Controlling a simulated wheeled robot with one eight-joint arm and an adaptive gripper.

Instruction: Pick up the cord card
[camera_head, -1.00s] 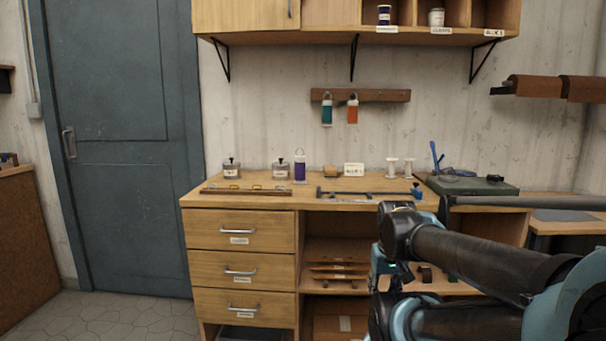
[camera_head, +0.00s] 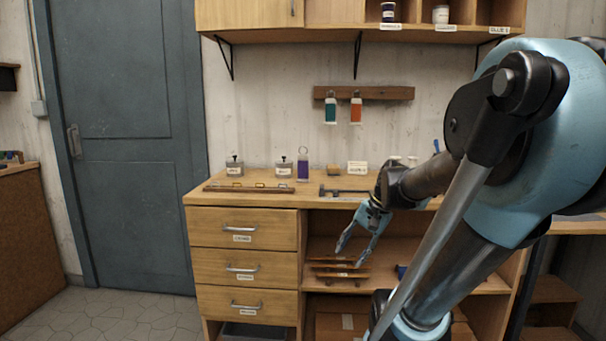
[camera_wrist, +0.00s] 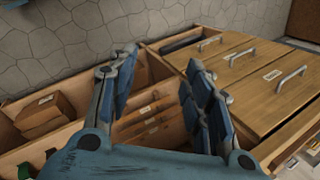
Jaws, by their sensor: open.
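Three card-like items show in the head view, and I cannot tell for certain which is the cord card. A purple one (camera_head: 303,168) with a ring at its top stands upright on the workbench. A teal one (camera_head: 331,110) and an orange one (camera_head: 356,110) hang from a wooden wall rack. My gripper (camera_head: 350,258) is open and empty, pointing down in front of the bench's open shelves. It is below and right of the purple card, apart from all three. In the wrist view my open gripper (camera_wrist: 160,60) faces the shelves, and no card shows there.
The workbench (camera_head: 200,197) has drawers (camera_head: 243,254) at left. On its top stand two labelled jars (camera_head: 235,168), a long wooden strip (camera_head: 248,189), a dark tool (camera_head: 345,191) and a sign (camera_head: 357,168). Shelf boards (camera_wrist: 150,125) lie near my gripper. A cabinet (camera_head: 248,14) hangs above.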

